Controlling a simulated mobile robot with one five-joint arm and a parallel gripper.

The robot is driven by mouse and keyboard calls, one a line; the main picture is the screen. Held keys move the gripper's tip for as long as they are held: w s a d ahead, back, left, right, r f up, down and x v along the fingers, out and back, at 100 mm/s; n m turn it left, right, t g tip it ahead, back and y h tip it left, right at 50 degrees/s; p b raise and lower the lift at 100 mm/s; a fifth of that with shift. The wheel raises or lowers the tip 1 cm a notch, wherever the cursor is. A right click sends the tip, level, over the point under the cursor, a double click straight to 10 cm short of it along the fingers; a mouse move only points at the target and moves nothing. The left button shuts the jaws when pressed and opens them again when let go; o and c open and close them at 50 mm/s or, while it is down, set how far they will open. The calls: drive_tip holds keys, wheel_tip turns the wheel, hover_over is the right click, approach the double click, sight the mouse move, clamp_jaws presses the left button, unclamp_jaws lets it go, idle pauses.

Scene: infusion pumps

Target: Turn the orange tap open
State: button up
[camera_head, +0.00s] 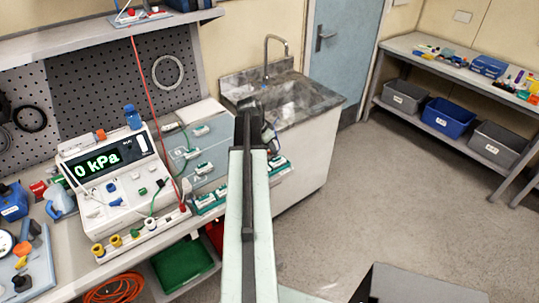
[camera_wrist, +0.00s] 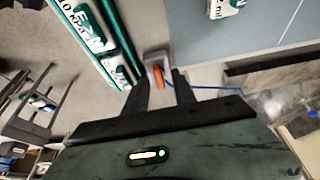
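The orange tap (camera_wrist: 158,76) shows in the wrist view as a small orange lever at a pale grey block (camera_wrist: 154,58). My gripper (camera_wrist: 160,84) has its two dark fingers apart, one on each side of the orange lever. I cannot tell whether either finger touches it. In the head view my gripper (camera_head: 268,136) is at the end of my raised arm, at the right end of the bench near the sink.
Green-and-white packs (camera_wrist: 98,42) lie close to the left finger. A thin blue line (camera_wrist: 215,90) runs right from the tap. In the head view, a pump with a "0 kPa" display (camera_head: 105,166) stands left of my arm. The floor (camera_head: 390,200) at right is clear.

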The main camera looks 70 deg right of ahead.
clamp_jaws()
drive_tip(key=shift+s+n, duration=0.1)
drive_tip(key=shift+n, duration=0.3)
drive_tip(key=n, duration=0.1)
drive_tip(key=n+t+h, duration=0.1)
drive_tip(key=n, duration=0.1)
drive_tip(key=shift+s+a+n+t, duration=0.1)
drive_tip(key=shift+s+n+t, duration=0.05)
drive_tip(key=shift+n+t, duration=0.15)
drive_tip(key=n+t, duration=0.1)
drive_tip(key=n, duration=0.1)
drive_tip(key=n+t, duration=0.1)
drive_tip(key=n, duration=0.2)
drive_tip(key=shift+s, duration=0.15)
drive_tip(key=shift+n, duration=0.4)
